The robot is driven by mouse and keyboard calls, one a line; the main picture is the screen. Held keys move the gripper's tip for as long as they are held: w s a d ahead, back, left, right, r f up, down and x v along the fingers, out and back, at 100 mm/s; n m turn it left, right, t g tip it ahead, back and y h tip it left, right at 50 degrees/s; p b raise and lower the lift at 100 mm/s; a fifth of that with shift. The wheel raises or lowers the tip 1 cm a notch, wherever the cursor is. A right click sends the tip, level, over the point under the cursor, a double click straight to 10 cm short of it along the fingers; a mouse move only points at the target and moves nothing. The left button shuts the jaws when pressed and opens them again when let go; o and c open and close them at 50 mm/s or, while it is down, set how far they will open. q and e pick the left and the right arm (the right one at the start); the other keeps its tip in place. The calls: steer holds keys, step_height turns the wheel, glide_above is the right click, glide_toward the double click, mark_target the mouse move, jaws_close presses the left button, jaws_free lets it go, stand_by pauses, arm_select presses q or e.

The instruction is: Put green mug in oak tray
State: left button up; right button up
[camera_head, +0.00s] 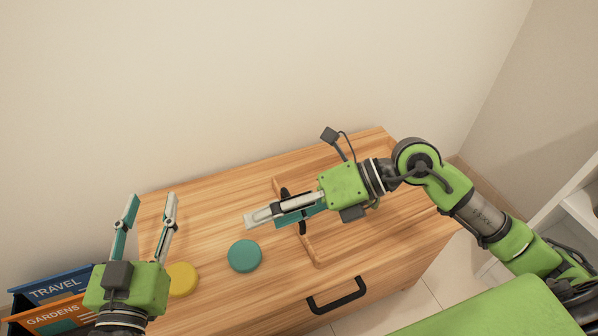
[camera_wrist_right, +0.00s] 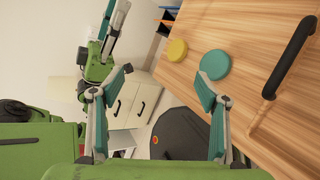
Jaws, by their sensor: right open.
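I cannot make out a green mug in either view. The oak tray (camera_head: 313,258) lies on the right part of the wooden cabinet top, with a black handle at its left end, and its rim (camera_wrist_right: 256,118) shows in the right wrist view. My right gripper (camera_head: 256,217) is open and empty, reaching left over the tray's left end and partly hiding it and its handle. Its spread fingers (camera_wrist_right: 177,85) show in the right wrist view. My left gripper (camera_head: 150,200) is open and empty, above the cabinet's left end, fingers pointing toward the wall.
A teal disc (camera_head: 244,255) and a yellow disc (camera_head: 182,279) lie on the cabinet top, left of the tray. A drawer handle (camera_head: 338,296) sticks out in front. The top's back middle is clear.

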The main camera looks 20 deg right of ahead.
steer(key=s+a+r+m+y, duration=0.1)
steer(key=s+a+r+y, duration=0.1)
steer(key=a+r+y, duration=0.4)
step_height(320, 180, up, 11)
steer(key=w+d+m+t+y, duration=0.2)
steer(key=m+t+y, duration=0.1)
steer(key=m+t, duration=0.55)
steer(key=w+d+f+m+t+h, duration=0.3)
steer(key=d+m+t+h, duration=0.3)
steer(key=m, duration=0.5)
steer(key=w+d+f+m+t+h, duration=0.2)
steer(key=w+d+m+t+h, duration=0.15)
steer(key=m+h, duration=0.55)
step_height(320, 180, down, 10)
steer(key=m+g+h, duration=0.2)
steer(key=m, duration=0.5)
steer(key=shift+s+d+r+g, duration=0.15)
steer(key=shift+d+r+g, duration=0.05)
steer(key=shift+r+g, duration=0.1)
